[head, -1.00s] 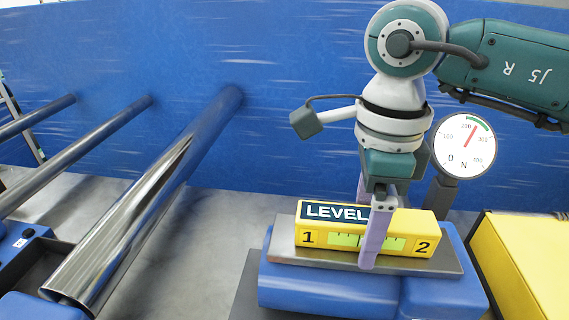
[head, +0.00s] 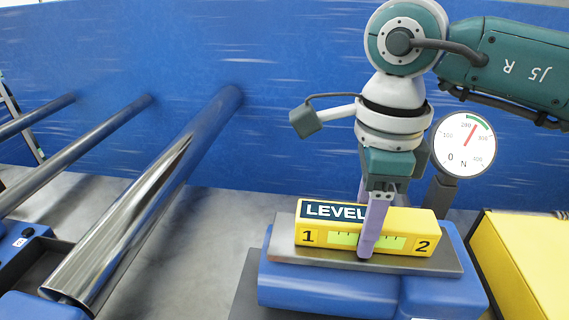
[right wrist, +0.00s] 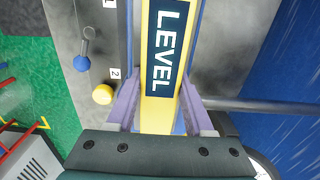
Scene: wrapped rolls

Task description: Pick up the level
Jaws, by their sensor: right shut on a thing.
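The level (head: 320,237) is a yellow block with a dark "LEVEL" label, the numbers 1 and 2 and a green vial strip. It lies on a grey metal plate (head: 290,252) on top of a blue base. My right gripper (head: 370,245) points down over its middle and is shut on it, one purple finger across the front face. In the right wrist view the level (right wrist: 163,60) runs between the two purple fingers, which touch its sides. The far finger is mostly hidden in the head view. My left gripper is not in view.
A round dial gauge (head: 464,145) stands just behind and right of the level. A yellow box (head: 515,260) is at the right. Several shiny metal rollers (head: 130,230) slope across the left. A blue wall (head: 220,60) closes the back.

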